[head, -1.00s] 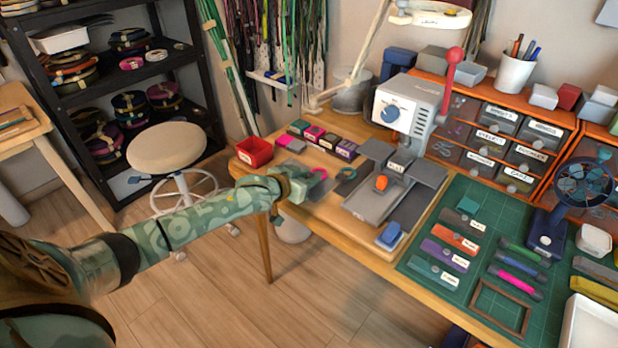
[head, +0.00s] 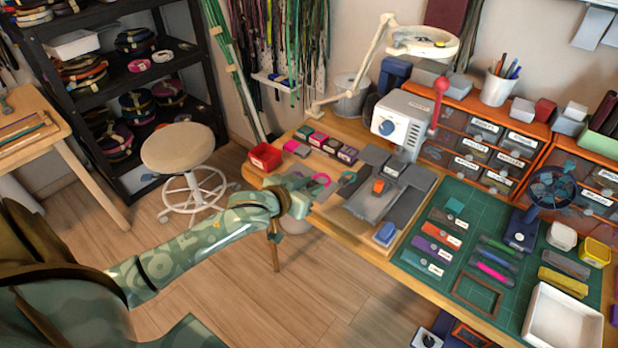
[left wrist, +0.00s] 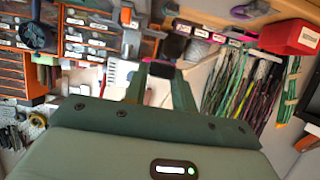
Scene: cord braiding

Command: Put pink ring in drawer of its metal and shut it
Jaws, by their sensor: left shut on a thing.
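The pink ring (head: 321,180) shows as a curved pink band at the tips of my left gripper (head: 305,193), over the left part of the workbench. The gripper is shut on it; its fingers hide part of the ring. The orange drawer cabinet (head: 470,104) stands at the back of the bench with several labelled grey drawers that look closed. The labels are too small to read surely. My right gripper is out of view.
A grey press (head: 405,120) with a red-knobbed lever stands between my left gripper and the cabinet. A red bin (head: 265,157) and several small boxes sit at the left. A green mat (head: 415,245) with tools and a white tray (head: 565,315) lie at the right.

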